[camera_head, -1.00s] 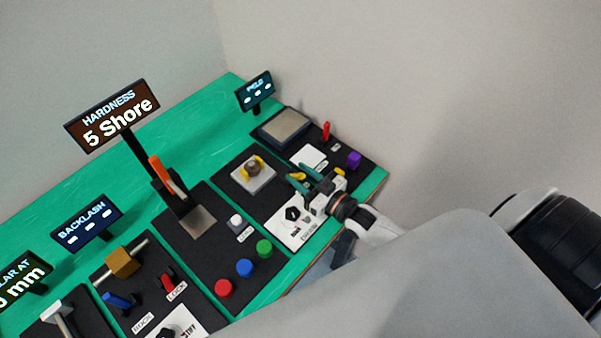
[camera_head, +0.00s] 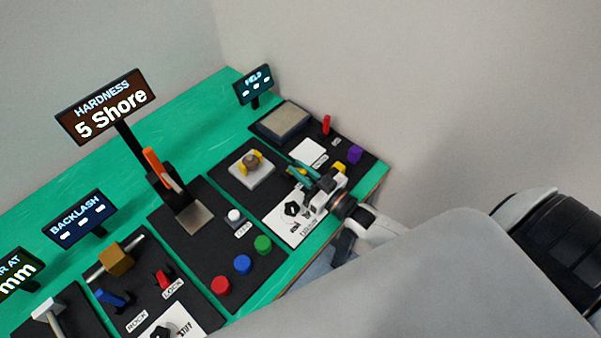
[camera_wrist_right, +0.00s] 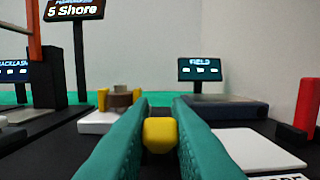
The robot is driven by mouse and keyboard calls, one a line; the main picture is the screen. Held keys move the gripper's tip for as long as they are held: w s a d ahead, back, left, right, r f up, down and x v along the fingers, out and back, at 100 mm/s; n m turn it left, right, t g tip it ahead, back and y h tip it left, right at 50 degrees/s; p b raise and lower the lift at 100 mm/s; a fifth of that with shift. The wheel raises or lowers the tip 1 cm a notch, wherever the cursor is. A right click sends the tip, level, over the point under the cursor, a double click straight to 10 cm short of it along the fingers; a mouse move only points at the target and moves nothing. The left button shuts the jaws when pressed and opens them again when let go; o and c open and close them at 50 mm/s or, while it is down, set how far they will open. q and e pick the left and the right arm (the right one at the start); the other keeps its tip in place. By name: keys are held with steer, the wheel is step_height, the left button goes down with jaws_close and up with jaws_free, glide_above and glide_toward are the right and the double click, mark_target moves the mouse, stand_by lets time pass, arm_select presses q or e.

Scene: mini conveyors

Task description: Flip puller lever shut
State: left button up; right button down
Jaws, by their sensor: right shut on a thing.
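The puller (camera_head: 250,168) stands on a white base, with a grey-brown hub between yellow jaws; it also shows left of my fingers in the right wrist view (camera_wrist_right: 120,98). My right gripper (camera_head: 304,172) has teal fingers and is beside the puller, over the same black panel. In the right wrist view the fingers are shut on a yellow knob (camera_wrist_right: 160,135), which looks like the puller's lever. The rest of that lever is hidden by the fingers. My left gripper is not in view.
A dial card (camera_head: 292,212) lies just below the gripper. A grey pad (camera_head: 284,120), a red lever (camera_head: 326,125), a white plate (camera_head: 307,150) and a purple block (camera_head: 354,154) are beyond it. Red, blue and green buttons (camera_head: 242,265) are to the left.

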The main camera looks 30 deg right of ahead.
steer(key=c, duration=1.4)
jaws_free()
steer(key=shift+o, duration=0.2)
steer(key=shift+s+f, duration=0.1)
steer(key=shift+s+d+f, duration=0.1)
steer(key=shift+s, duration=0.2)
steer(key=b+v, duration=0.2)
steer(key=v, duration=0.8)
steer(key=shift+s+d, duration=0.1)
steer(key=shift+s, duration=0.05)
steer(key=shift+s+d, duration=0.15)
steer(key=shift+s, duration=0.25)
